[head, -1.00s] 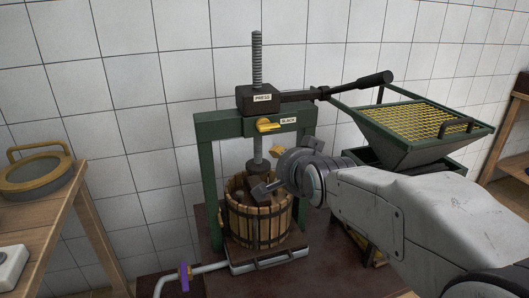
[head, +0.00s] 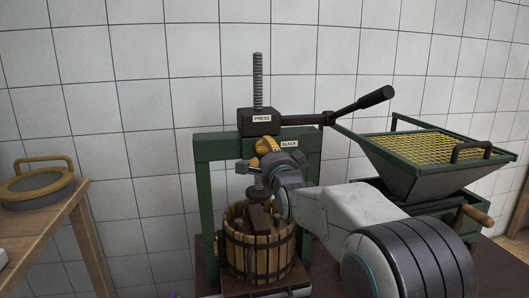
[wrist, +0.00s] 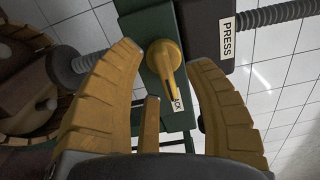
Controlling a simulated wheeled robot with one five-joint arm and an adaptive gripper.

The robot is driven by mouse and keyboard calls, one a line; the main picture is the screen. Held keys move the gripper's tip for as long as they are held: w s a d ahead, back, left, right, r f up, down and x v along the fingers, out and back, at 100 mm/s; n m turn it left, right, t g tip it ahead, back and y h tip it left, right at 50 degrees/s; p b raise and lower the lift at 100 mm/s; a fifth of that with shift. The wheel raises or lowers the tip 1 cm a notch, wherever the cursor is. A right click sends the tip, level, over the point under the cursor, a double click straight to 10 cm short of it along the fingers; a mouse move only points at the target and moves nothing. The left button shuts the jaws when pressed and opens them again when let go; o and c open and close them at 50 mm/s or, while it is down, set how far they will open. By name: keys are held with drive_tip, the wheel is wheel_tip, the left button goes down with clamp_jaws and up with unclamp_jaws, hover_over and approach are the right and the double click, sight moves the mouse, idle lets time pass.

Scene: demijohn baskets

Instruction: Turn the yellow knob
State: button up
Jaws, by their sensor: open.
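The yellow knob (wrist: 165,60) is on the green crossbar of the press, beside a small label, below the black PRESS block. In the wrist view its pointer lies over part of the label. My gripper (wrist: 166,68) is open, with a yellow ridged finger on either side of the knob and a third finger below it in the picture. Gaps show between the side fingers and the knob. In the head view the knob (head: 267,145) is partly covered by my gripper, and contact cannot be judged there.
A threaded screw (head: 258,80) rises above the PRESS block (head: 258,122). A black-handled lever (head: 350,106) extends right towards a green hopper (head: 418,167) with a yellow grid. The slatted wooden basket (head: 258,252) stands below. A wooden table (head: 50,225) is at left.

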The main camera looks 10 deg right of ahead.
drive_tip(key=shift+w, duration=1.35)
clamp_jaws()
